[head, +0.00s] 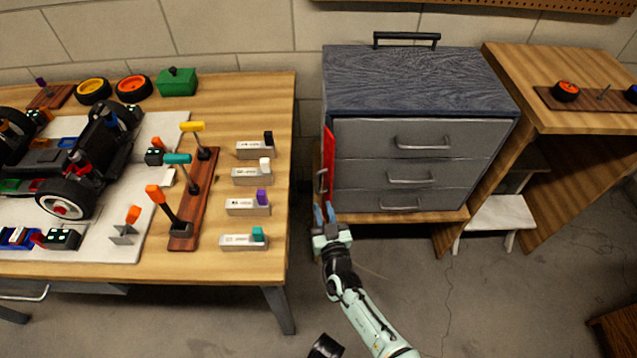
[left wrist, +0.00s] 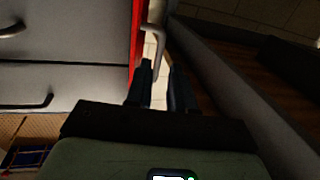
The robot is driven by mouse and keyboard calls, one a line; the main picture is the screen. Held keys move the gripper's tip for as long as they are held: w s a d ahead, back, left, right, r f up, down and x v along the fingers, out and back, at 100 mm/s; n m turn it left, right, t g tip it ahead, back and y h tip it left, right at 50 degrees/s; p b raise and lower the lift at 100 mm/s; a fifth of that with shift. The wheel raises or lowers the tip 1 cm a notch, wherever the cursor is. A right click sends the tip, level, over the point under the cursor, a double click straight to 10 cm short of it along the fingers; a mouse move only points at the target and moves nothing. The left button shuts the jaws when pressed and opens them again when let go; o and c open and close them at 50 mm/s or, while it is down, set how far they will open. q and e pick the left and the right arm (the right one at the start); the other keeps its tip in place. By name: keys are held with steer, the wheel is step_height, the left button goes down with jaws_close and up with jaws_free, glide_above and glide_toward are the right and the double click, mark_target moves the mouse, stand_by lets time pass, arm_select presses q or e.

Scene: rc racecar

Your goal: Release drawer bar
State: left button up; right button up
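The red drawer bar (head: 328,160) stands upright along the left front edge of the grey drawer cabinet (head: 420,85). It has a small metal handle (head: 322,181), which also shows in the left wrist view (left wrist: 153,42). My left gripper (head: 324,212) is just below the lower end of the bar, pointing up at it. In the left wrist view its two dark fingers (left wrist: 161,80) are apart, with the handle's end at or just beyond the gap between the tips. I cannot tell whether they touch.
Three closed drawers with handles (head: 424,143) face the front. A wooden workbench (head: 278,200) with a toy car (head: 75,165), levers and labelled blocks stands to the left, close to the bar. Another wooden table (head: 535,100) stands right. Floor in front of the cabinet is clear.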

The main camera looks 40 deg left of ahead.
mark_target(317, 190)
arm_select(q)
steer(key=b+x, duration=0.1)
steer(key=x, duration=0.9)
steer(key=shift+w+a, duration=0.1)
steer(key=shift+w, duration=0.05)
arm_select(e)
steer(key=shift+s+d+f+g, duration=0.15)
steer(key=shift+s+f+g, duration=0.25)
steer(key=shift+s+f, duration=0.5)
steer(key=shift+r, duration=0.1)
arm_select(q)
jaws_close()
arm_select(e)
steer(key=shift+r, duration=0.1)
